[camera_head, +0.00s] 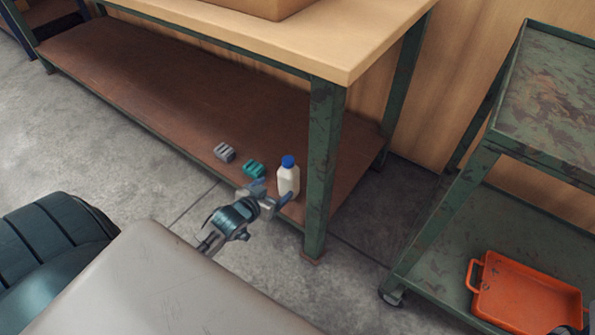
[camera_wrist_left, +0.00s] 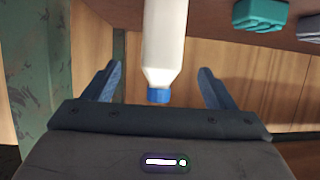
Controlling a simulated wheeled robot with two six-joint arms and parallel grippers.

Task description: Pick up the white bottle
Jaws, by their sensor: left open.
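The white bottle (camera_head: 288,179) with a blue cap stands upright on the lower shelf (camera_head: 150,95) of the workbench, close to the front right leg. My left gripper (camera_head: 271,192) is open just in front of the bottle. In the left wrist view the bottle (camera_wrist_left: 164,45) appears upside down, its cap between the two blue fingers of my left gripper (camera_wrist_left: 157,85). There are gaps between the bottle and both fingers.
A teal block (camera_head: 253,168) and a grey block (camera_head: 224,152) lie on the shelf left of the bottle. The green bench leg (camera_head: 321,165) stands close to its right. A green cart (camera_head: 440,235) with an orange tray (camera_head: 527,300) is at the right.

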